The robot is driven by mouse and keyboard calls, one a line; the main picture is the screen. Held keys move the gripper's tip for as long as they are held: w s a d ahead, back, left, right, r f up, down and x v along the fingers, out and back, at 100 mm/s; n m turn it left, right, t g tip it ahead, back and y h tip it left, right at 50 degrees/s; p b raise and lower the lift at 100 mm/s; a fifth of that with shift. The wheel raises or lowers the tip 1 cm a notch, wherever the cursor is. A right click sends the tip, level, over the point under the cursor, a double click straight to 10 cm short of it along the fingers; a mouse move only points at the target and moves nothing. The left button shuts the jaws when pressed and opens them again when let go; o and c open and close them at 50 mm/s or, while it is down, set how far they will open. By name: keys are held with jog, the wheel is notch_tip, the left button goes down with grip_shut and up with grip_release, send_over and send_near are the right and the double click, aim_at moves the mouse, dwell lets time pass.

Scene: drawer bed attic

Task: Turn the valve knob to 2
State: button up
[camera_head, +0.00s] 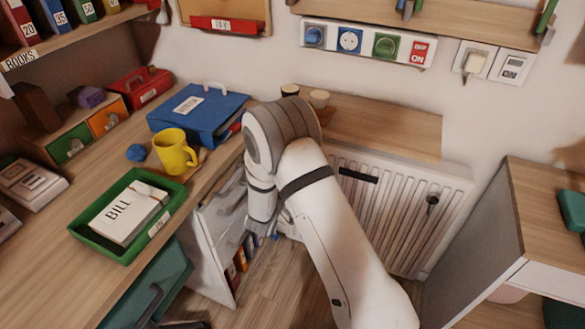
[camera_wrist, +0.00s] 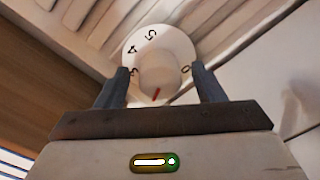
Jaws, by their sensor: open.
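The valve knob (camera_wrist: 160,48) is a round white dial in the wrist view, with the digits 3, 4, 5 and 0 visible around its rim. A red mark on its raised middle faces the lower edge of the picture. The digits on that lower side are hidden behind my gripper. My gripper (camera_wrist: 162,74) is open, with one dark finger on each side of the knob's middle. I cannot tell whether either finger touches it. In the head view the knob is hidden behind my arm.
A white ribbed radiator (camera_head: 385,215) stands against the wall under a wooden shelf (camera_head: 385,128). A desk (camera_head: 50,250) with a yellow mug (camera_head: 175,152) and green tray (camera_head: 180,200) is on the left. A wooden cabinet (camera_head: 470,235) stands on the right.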

jog(key=v, duration=0.7)
jog(key=shift+p, duration=0.45)
